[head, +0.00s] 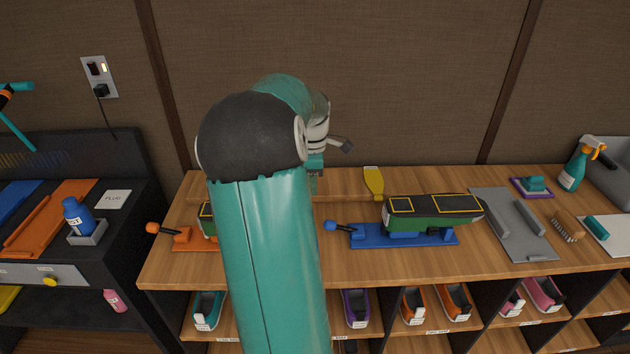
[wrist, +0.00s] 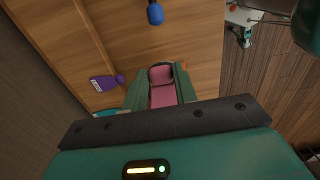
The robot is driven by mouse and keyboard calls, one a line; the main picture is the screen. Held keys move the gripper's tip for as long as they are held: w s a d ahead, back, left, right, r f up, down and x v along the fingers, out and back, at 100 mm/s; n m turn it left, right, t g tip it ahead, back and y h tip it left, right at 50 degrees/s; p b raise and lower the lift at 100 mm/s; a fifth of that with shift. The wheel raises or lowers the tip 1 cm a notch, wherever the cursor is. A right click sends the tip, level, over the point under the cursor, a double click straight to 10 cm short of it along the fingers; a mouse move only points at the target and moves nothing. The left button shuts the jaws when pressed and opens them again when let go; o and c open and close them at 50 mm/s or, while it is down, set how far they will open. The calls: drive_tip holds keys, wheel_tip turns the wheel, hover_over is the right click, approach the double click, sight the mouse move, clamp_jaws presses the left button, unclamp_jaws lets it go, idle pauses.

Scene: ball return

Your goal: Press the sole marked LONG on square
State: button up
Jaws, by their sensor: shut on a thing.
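My gripper (wrist: 162,92) is shut on a pink piece (wrist: 163,88), which shows between its green fingers in the wrist view; no mark on it is readable. In the head view my arm hides most of the gripper. A purple sole (wrist: 107,82) with a white label lies on the bench; its label is too small to read. A yellow sole (head: 373,182) lies at the bench's back. A green shoe (head: 430,217) sits upside down on the blue stand (head: 365,238), with yellow outlines on its dark underside. Another shoe (head: 207,220) on the orange stand (head: 190,243) is mostly hidden.
A blue-knobbed lever (head: 332,226) and an orange-knobbed lever (head: 153,228) stick up at the stands. A grey mat (head: 490,205) with grey bars lies right of the blue stand. Several shoes fill the shelves below. A blue bottle (head: 77,215) stands on the left cabinet.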

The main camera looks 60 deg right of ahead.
drive_tip(key=shift+a+r, duration=0.2)
drive_tip(key=shift+a, duration=0.05)
drive_tip(key=shift+d+f, duration=0.1)
drive_tip(key=shift+d, duration=0.05)
drive_tip(key=shift+s+f, duration=0.1)
drive_tip(key=shift+f, duration=3.1)
drive_tip(key=shift+f, duration=0.25)
drive_tip(key=o, duration=1)
